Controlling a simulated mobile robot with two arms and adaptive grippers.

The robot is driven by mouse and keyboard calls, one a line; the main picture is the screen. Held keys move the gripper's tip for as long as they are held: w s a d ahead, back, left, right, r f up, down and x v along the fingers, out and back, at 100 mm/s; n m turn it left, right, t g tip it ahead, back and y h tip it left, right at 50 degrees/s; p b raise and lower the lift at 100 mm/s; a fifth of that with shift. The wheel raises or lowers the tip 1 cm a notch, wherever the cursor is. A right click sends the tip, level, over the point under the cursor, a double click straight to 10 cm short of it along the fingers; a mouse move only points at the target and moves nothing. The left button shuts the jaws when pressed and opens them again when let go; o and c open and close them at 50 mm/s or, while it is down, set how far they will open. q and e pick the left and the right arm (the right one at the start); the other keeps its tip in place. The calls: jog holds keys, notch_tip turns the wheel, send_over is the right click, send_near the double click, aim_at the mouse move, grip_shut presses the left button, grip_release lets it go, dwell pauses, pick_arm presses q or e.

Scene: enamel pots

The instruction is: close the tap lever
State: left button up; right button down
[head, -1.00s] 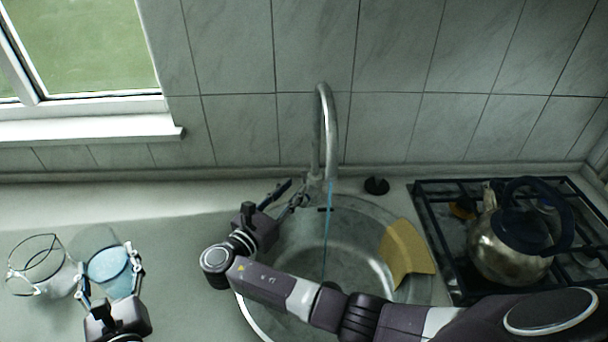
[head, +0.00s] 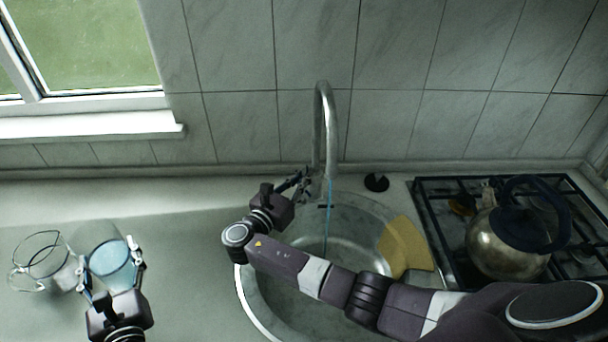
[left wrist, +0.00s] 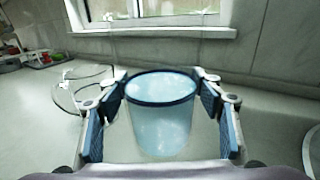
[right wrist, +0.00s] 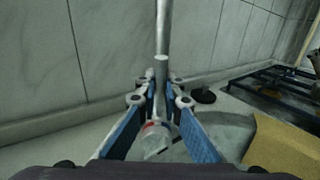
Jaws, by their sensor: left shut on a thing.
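The curved metal tap (head: 319,125) stands behind the round sink, and a thin blue stream of water (head: 329,220) runs from its spout. My right gripper (head: 303,184) is at the tap's base, left of the spout. In the right wrist view its fingers (right wrist: 161,100) are drawn fairly close together on either side of the tap column (right wrist: 161,75). A pale part with a red and blue mark (right wrist: 155,138) shows between them; the lever's outline is hard to make out. My left gripper (head: 110,280) is shut on a glass of bluish water (left wrist: 162,120).
An empty glass jug (head: 42,258) stands left of the held glass. A yellow cloth (head: 405,250) hangs over the right rim of the sink (head: 243,300). A black stopper (head: 376,183) lies behind it. A kettle (head: 505,245) sits on the hob at right.

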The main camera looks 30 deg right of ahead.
aim_at(96, 228)
pick_arm(q)
jog(key=shift+r, duration=0.3)
pick_arm(e)
jog(key=shift+r, duration=0.1)
pick_arm(q)
jog(key=shift+r+p, duration=0.35)
jog(key=shift+p, duration=0.05)
pick_arm(e)
jog(key=shift+r, duration=0.15)
pick_arm(q)
notch_tip(96, 228, up, 3)
jog(key=p, duration=0.3)
jog(key=shift+r, duration=0.1)
pick_arm(e)
jog(key=shift+w+d+r+y, duration=0.25)
jog(key=shift+d+y, duration=0.1)
jog(key=shift+y, duration=0.35)
pick_arm(q)
jog(key=shift+r+p, duration=0.55)
jog(key=shift+p, duration=0.15)
pick_arm(e)
jog(key=shift+w+d+f+g, duration=0.15)
jog(key=shift+d+f+g, duration=0.1)
jog(key=shift+g, duration=0.15)
pick_arm(q)
jog(key=shift+w+f, duration=0.1)
pick_arm(e)
jog(key=c, duration=2.1)
grip_release()
jog(key=shift+f, duration=0.15)
